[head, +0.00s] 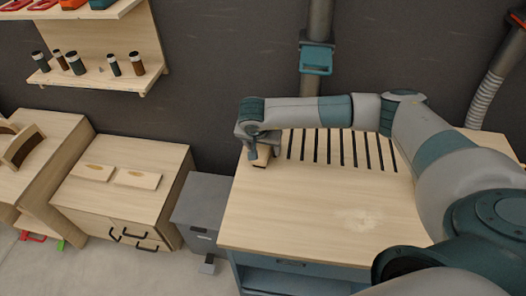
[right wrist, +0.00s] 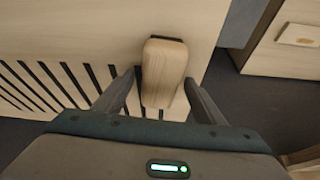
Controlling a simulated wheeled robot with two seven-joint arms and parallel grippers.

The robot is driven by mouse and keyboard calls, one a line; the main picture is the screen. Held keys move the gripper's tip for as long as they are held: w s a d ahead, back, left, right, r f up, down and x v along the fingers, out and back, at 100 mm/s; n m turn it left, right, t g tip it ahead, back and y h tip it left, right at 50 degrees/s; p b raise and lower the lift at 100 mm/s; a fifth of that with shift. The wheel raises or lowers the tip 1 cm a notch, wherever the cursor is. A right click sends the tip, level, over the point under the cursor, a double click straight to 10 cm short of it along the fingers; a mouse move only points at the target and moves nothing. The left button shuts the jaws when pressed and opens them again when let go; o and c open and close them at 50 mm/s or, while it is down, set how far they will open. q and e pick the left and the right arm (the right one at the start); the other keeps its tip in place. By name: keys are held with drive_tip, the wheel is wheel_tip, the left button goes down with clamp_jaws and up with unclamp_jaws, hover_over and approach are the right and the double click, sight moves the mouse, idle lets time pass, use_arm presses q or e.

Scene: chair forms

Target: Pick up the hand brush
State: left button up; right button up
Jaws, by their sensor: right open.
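The hand brush (right wrist: 164,62) shows in the right wrist view as a rounded block of pale wood, close below the gripper. It lies on the slotted worktable near its far left corner. In the head view a small part of the brush (head: 262,156) shows under my right gripper (head: 259,150). In the right wrist view my right gripper (right wrist: 160,79) is open, with one finger on each side of the brush. A gap shows between the brush and each finger. The brush's bristles are hidden. My left gripper is not in view.
The worktable (head: 315,215) has a row of dark slots along its back; its front is clear. A grey box (head: 203,200) stands left of it, then a wooden cabinet (head: 140,165) with two flat pieces on top. A shelf (head: 98,76) holds several small jars.

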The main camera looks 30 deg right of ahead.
sight(263, 146)
drive_tip(key=shift+f, duration=0.2)
idle(0.4)
drive_tip(key=shift+c, duration=0.3)
drive_tip(key=c, duration=1.1)
drive_tip(key=shift+r, duration=0.1)
drive_tip(key=shift+c, duration=0.2)
drive_tip(key=shift+r+p, duration=0.35)
drive_tip(key=shift+p, duration=0.15)
wheel_tip(263, 146, up, 3)
drive_tip(key=b, duration=0.3)
drive_tip(key=shift+w+f, duration=0.1)
drive_tip(key=s+d+r+b, duration=0.5)
drive_tip(key=s+d+r, duration=0.3)
drive_tip(key=shift+d, duration=0.4)
